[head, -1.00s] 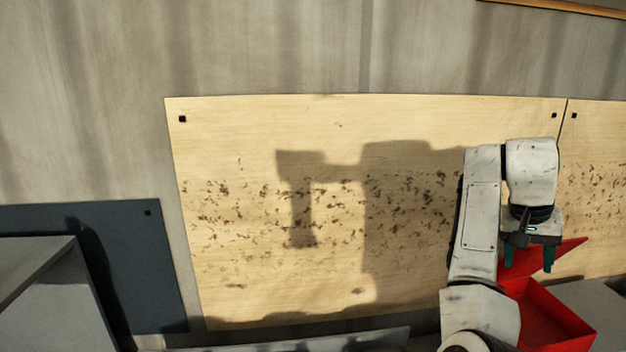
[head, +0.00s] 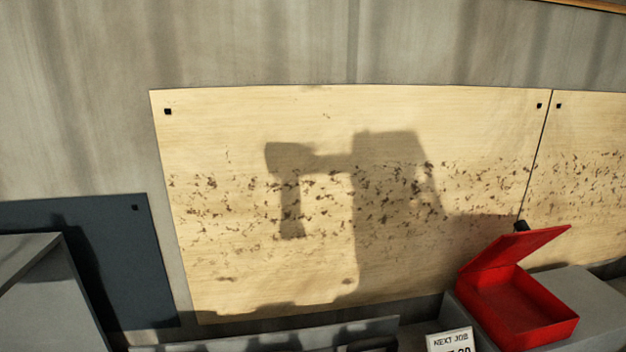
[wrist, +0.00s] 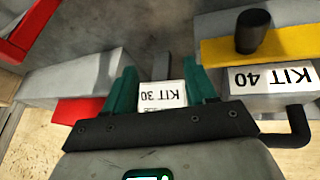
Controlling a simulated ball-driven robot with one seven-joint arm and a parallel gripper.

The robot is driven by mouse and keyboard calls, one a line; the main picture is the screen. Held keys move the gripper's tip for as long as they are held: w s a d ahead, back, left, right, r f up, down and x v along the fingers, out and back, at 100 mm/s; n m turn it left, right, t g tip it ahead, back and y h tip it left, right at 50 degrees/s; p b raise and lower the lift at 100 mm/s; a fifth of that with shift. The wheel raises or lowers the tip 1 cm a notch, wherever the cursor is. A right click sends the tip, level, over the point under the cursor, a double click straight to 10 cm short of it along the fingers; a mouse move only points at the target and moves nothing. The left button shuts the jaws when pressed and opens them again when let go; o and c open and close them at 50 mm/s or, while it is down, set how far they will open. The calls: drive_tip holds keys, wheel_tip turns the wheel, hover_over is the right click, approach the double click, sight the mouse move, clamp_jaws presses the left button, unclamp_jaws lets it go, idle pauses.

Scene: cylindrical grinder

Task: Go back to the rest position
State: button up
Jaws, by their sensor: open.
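My gripper (wrist: 160,76) shows in the wrist view with its two teal fingers apart. A white label reading KIT 30 (wrist: 162,96) appears upside down between the fingers, beyond them; I see no sign that they grip it. The head view does not show my gripper or arm, only a shadow of an arm shape on the wooden panel.
An open red box (head: 520,310) stands on a grey block (head: 592,297) at the lower right. In the wrist view, a KIT 40 label (wrist: 274,78) lies by a yellow piece (wrist: 288,44). Wooden panels (head: 240,120) line the wall.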

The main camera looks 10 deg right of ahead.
drive_tip(key=s+a+f+n+y, duration=0.2)
drive_tip(key=s+a+f+y, duration=0.15)
drive_tip(key=s+a, duration=0.7)
drive_tip(key=s+f+g+b, duration=0.1)
drive_tip(key=s+f, duration=0.1)
drive_tip(key=s, duration=0.1)
drive_tip(key=s+d+f+g, duration=0.1)
drive_tip(key=s+f, duration=0.2)
drive_tip(key=s+d+f+g+b, duration=0.1)
drive_tip(key=s+f, duration=0.1)
drive_tip(key=s, duration=0.1)
drive_tip(key=shift+f+h+b, duration=0.25)
drive_tip(key=shift+h+b, duration=0.1)
drive_tip(key=shift+s+f, duration=0.15)
drive_tip(key=shift+s, duration=0.25)
